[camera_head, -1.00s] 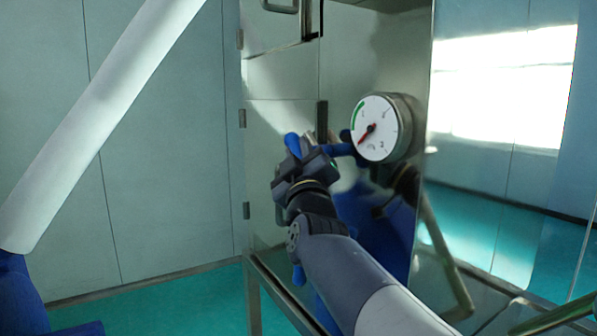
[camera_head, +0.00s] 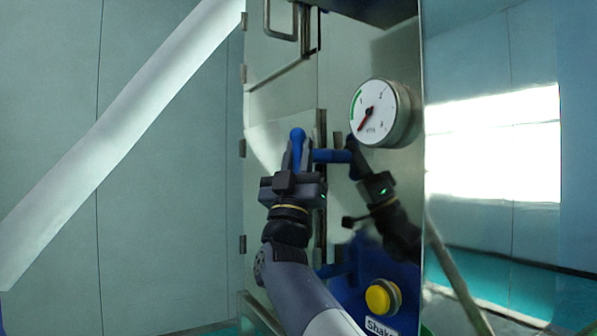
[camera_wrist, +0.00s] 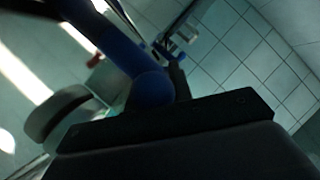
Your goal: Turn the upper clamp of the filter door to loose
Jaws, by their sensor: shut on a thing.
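The upper clamp (camera_head: 298,138) of the filter door (camera_head: 281,100) is a blue handle with a rounded end, at the door's right edge left of the gauge. A blue bar runs right from it, partly mixed with its reflection in the shiny panel. My gripper (camera_head: 297,160) points upward and is shut on the clamp handle; its fingers hide part of the handle. In the wrist view the blue handle (camera_wrist: 112,48) runs down from upper left to a rounded part just above the dark gripper body (camera_wrist: 170,125).
A round gauge (camera_head: 379,112) with a red needle sits close right of the clamp. A yellow button (camera_head: 382,297) is above a label reading "Shake". The shiny panel (camera_head: 405,220) mirrors my arm.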

